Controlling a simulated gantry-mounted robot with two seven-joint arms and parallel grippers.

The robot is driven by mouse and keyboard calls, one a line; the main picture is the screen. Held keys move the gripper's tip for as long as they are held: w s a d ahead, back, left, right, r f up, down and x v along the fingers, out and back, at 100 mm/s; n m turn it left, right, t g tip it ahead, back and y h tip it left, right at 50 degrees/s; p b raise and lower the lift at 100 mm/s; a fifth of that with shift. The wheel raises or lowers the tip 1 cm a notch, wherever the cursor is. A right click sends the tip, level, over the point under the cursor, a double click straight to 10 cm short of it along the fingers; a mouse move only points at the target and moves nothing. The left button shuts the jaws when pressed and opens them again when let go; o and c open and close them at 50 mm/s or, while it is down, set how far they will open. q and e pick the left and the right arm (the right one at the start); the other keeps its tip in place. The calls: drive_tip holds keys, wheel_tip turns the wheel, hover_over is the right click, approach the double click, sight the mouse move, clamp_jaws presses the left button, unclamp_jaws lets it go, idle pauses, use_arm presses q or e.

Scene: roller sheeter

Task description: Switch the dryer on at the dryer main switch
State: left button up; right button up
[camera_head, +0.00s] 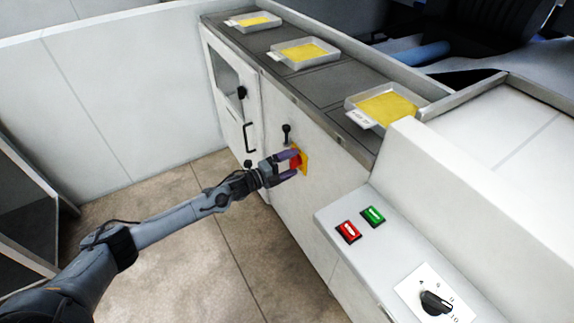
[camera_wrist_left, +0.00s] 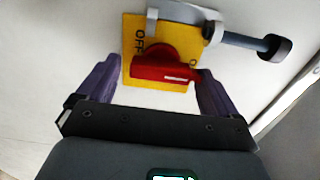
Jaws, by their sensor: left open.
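The dryer main switch is a yellow plate (camera_head: 305,161) with a red rotary handle (camera_head: 295,162) on the white side panel of the machine. In the left wrist view the red handle (camera_wrist_left: 158,62) lies crosswise on the yellow plate (camera_wrist_left: 132,23), with a white mark toward its right end. "OFF" is printed on the plate's left side. My left gripper (camera_head: 289,164) is open, with one purple finger on each side of the handle; it also shows in the left wrist view (camera_wrist_left: 157,70). I cannot tell whether the fingers touch the handle. My right gripper is not in view.
A black knob lever (camera_head: 287,134) sticks out just above the switch; its dark knob (camera_wrist_left: 273,47) is near the right finger in the wrist view. Red (camera_head: 348,232) and green (camera_head: 373,216) buttons and a black dial (camera_head: 436,302) sit on the ledge. Trays (camera_head: 303,52) stand on top.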

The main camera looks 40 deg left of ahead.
use_arm(q)
drive_tip(key=shift+s, duration=0.1)
drive_tip(key=shift+s+a, duration=0.15)
drive_tip(key=shift+s, duration=0.1)
drive_tip(key=p+v, duration=0.4)
drive_tip(key=v, duration=0.6)
idle(0.3)
